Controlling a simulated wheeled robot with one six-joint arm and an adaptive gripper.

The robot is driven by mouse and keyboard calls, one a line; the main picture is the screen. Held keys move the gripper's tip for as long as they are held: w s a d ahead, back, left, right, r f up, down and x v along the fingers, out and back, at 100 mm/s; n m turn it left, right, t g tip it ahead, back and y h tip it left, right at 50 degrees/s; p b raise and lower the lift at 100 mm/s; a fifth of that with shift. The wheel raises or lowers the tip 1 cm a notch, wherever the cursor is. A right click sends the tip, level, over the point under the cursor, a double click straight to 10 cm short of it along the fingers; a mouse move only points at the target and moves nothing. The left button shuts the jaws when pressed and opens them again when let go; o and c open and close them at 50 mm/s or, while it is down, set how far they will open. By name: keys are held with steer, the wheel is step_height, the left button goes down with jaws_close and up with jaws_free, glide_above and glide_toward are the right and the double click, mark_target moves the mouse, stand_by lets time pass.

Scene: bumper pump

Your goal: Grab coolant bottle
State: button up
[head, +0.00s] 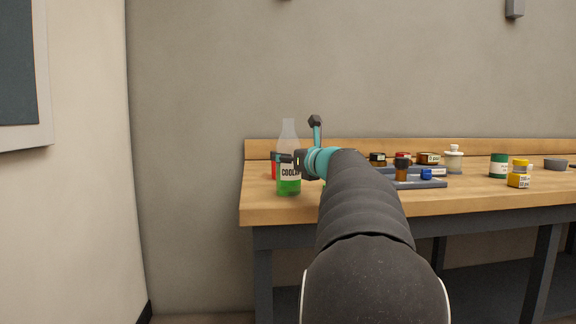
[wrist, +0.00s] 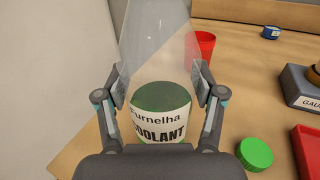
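The coolant bottle (head: 289,184) is clear, with green liquid low inside and a white label. It is upright at the left end of the workbench in the head view. In the wrist view the bottle (wrist: 160,122) is centred between the fingers, label facing the camera, its top cut off by the frame. My gripper (head: 285,158) reaches the bottle at mid-height. In the wrist view the finger pads of my gripper (wrist: 160,88) lie against both sides of the bottle. Whether its base rests on the bench is not clear.
A red cup (wrist: 205,46) stands just behind the bottle to the right. A green lid (wrist: 255,154) and a red tray (wrist: 305,150) lie to the right. Jars and small parts crowd the wooden workbench (head: 470,200) further right. The bench's left edge is close.

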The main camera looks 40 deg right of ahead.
mark_target(294, 139)
steer(key=shift+c, duration=1.2)
steer(key=shift+r, duration=0.2)
steer(key=shift+r+p, duration=0.6)
steer(key=shift+r, duration=0.55)
steer(key=shift+r+p, duration=0.4)
steer(key=shift+r, duration=0.5)
steer(key=w+d+r+p, duration=0.3)
steer(key=d+r+p, duration=0.2)
steer(key=d, duration=0.6)
steer(key=shift+w+r, duration=0.2)
steer(key=shift+r, duration=0.55)
